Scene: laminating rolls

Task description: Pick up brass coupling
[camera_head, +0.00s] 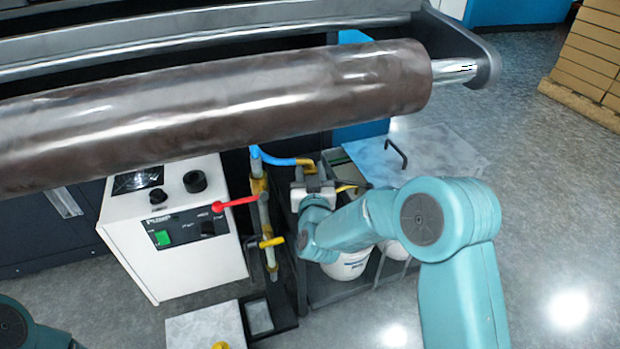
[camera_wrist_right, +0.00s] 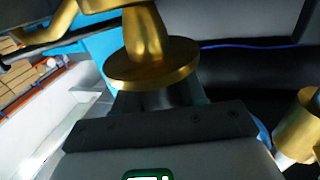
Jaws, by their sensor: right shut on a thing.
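My right gripper (camera_head: 312,180) is at the upper end of the shelf stand, beside the blue hose. The brass coupling (camera_wrist_right: 152,65) shows in the right wrist view as a golden stem with a round flange, directly at the dark fingers of my right gripper (camera_wrist_right: 160,97). The gripper is shut on it; the fingertips are partly hidden behind the flange. In the head view a small brass piece (camera_head: 307,162) shows at the gripper's tip, at the end of the blue hose. My left gripper is out of view; only part of that arm shows at the lower left.
A large brown roller (camera_head: 220,105) spans above the gripper. A vertical pipe with brass fittings (camera_head: 264,215) and a red lever (camera_head: 235,201) stands to the left, beside a white control box (camera_head: 175,235). A white container (camera_head: 347,264) sits in the shelf stand. Open floor lies right.

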